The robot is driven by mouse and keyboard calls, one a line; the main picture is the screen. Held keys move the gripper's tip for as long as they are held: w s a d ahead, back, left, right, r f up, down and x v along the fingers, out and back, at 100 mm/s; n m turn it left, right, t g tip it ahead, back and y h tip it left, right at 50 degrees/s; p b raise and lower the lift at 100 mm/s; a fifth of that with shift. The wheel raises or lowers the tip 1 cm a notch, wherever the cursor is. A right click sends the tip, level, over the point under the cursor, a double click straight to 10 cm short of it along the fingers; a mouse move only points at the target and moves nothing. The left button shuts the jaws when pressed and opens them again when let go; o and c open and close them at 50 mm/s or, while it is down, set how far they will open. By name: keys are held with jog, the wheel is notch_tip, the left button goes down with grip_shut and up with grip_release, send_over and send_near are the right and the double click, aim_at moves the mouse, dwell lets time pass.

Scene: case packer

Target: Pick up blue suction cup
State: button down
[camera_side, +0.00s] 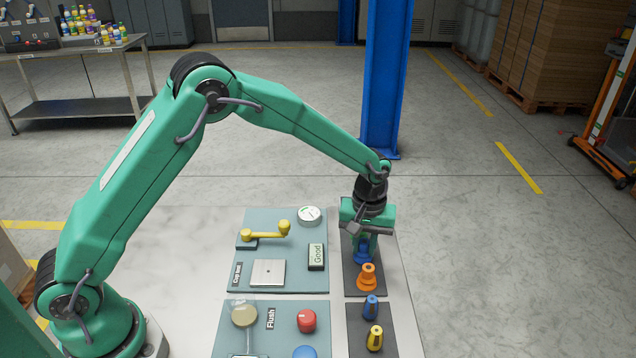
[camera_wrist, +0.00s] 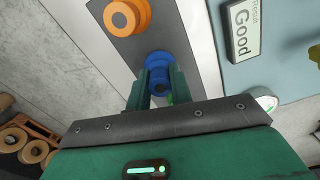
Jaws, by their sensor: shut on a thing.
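The blue suction cup (camera_side: 362,256) stands on the dark grey mat (camera_side: 352,283) at the right of the table. My gripper (camera_side: 364,246) points straight down over it and is shut on it. In the wrist view the blue suction cup (camera_wrist: 158,62) sits between the two green fingers of my gripper (camera_wrist: 156,90). Its upper part is partly hidden by the fingers. I cannot tell whether it is lifted off the mat.
An orange suction cup (camera_side: 367,276) stands close in front on the same mat. A small blue part (camera_side: 371,307) and a yellow part (camera_side: 375,338) stand on a nearer mat. A panel with a yellow crank (camera_side: 265,233) and a "Good" sign (camera_side: 316,257) lies to the left.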

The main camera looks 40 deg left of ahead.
aim_at(365, 243)
notch_tip(365, 243, up, 4)
jog(key=shift+s+d+r, duration=0.1)
jog(key=shift+d, duration=0.05)
jog(key=s+d+r, duration=0.6)
jog(key=s+d, duration=0.1)
jog(key=s, duration=0.1)
jog(key=shift+s+d+r, duration=0.2)
jog(key=shift+d, duration=0.1)
jog(key=shift+s, duration=0.1)
dwell(0.4)
